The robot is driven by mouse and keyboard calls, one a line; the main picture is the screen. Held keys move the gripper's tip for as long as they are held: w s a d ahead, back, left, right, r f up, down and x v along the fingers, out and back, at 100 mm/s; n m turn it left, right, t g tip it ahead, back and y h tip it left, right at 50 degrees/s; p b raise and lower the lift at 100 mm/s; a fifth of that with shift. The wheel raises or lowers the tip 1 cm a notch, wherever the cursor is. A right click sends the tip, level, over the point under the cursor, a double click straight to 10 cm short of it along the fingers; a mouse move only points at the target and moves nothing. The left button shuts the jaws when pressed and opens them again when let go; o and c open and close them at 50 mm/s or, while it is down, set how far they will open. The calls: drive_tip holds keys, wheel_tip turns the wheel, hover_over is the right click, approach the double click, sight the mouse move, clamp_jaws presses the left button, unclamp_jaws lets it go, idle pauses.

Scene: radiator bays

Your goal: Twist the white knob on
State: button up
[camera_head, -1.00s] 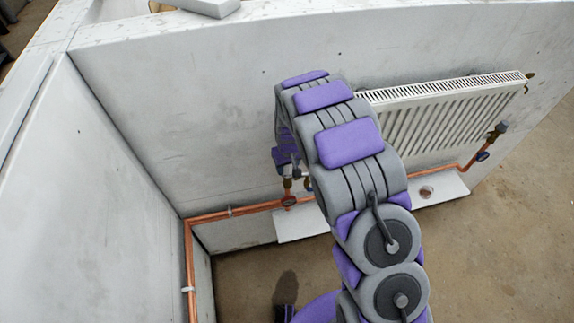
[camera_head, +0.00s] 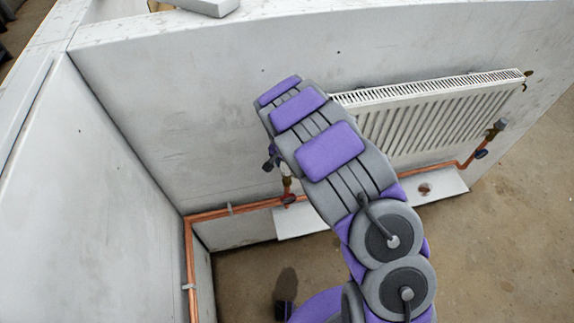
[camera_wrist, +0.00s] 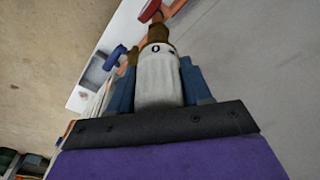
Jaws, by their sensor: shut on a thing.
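The white knob (camera_wrist: 158,78) shows in the wrist view, a ribbed white cylinder with a dark "0" mark on its collar. It sits on a brass valve body (camera_wrist: 158,38). My gripper (camera_wrist: 158,85) has its two blue-grey fingers on either side of the knob, shut on it. In the head view my arm hides the knob. The brass valve (camera_head: 286,184) shows there just left of my arm, on the copper pipe.
A white radiator (camera_head: 435,115) hangs on the grey wall right of my arm. Copper pipe (camera_head: 240,209) runs along the wall's foot and around the left corner. A valve with a blue handle (camera_head: 481,153) is at the radiator's right end. Open floor (camera_head: 500,240) lies at the right.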

drive_tip(key=shift+s+f+m+b, duration=0.2)
drive_tip(key=shift+m+b, duration=0.2)
drive_tip(key=shift+m, duration=0.7)
drive_tip(key=o, duration=1)
drive_tip(key=shift+w, duration=0.2)
drive_tip(key=o, duration=0.6)
drive_tip(key=shift+r, duration=0.15)
drive_tip(key=shift+r+p, duration=1.1)
drive_tip(key=shift+r, duration=2.9)
drive_tip(key=shift+c, duration=0.3)
